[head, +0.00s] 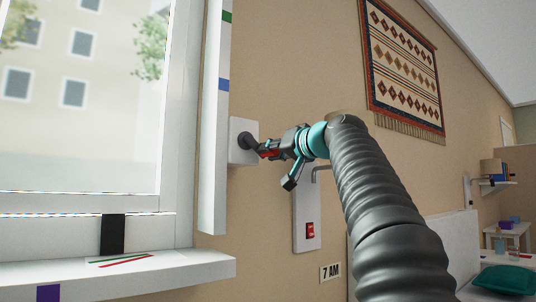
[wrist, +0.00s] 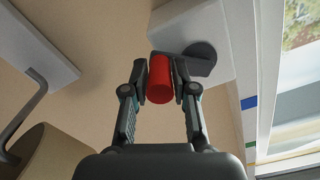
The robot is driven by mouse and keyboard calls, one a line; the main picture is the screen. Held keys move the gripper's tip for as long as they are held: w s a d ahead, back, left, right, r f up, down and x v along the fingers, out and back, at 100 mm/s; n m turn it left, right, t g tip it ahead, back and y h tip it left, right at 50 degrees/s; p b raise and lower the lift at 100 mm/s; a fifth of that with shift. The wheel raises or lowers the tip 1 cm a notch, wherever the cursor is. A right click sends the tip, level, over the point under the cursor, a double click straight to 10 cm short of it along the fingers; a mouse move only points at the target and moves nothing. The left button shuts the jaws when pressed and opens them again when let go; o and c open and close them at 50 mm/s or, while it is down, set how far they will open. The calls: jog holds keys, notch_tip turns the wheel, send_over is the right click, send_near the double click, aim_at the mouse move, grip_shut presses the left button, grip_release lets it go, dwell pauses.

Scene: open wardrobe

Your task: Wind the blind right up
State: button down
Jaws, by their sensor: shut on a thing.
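The red crank grip (wrist: 160,80) is a small upright cylinder in the wrist view. A dark round crank hub (wrist: 201,58) sits just beyond it on a white wall box (wrist: 190,28). In the head view the white box (head: 237,153) and dark hub (head: 245,141) are on the wall right of the window. My gripper (wrist: 160,82) is shut on the red grip, one finger on each side; the gripper also shows in the head view (head: 264,150). The window pane (head: 85,110) shows a building and trees outside. I cannot make out the blind's fabric in this view.
A white strip (head: 216,110) with green and blue marks stands beside the window. A white plate (head: 304,240) with a red switch and grey lever is right of and below the box. The sill (head: 190,268) juts out below. A patterned hanging (head: 403,75) is on the wall.

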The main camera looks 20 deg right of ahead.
jog(key=n, duration=0.1)
jog(key=r+n, duration=0.1)
jog(key=n, duration=0.1)
jog(key=d+r+n+p, duration=0.1)
jog(key=shift+w+n, duration=0.2)
jog(key=shift+n, duration=0.1)
jog(key=n, duration=0.2)
jog(key=r+n+p, duration=0.1)
jog(key=shift+r+n, duration=0.3)
jog(key=shift+n, duration=0.1)
jog(key=n, duration=0.1)
jog(key=r+n, duration=0.1)
jog(key=n, duration=0.1)
jog(key=r+n+p, duration=0.1)
jog(key=shift+s+a, duration=0.1)
jog(key=shift+a, duration=0.15)
jog(key=shift+s+a+r+n, duration=0.1)
jog(key=shift+a+r+n, duration=0.1)
jog(key=shift+n, duration=0.55)
jog(key=shift+s+a+r+n, duration=0.1)
jog(key=shift+a+r+n, duration=0.1)
jog(key=shift+n, duration=0.5)
jog(key=shift+a+r+n, duration=0.15)
jog(key=shift+r+n, duration=0.05)
jog(key=shift+n, duration=0.55)
jog(key=c, duration=0.9)
grip_release()
jog(key=shift+s, duration=0.1)
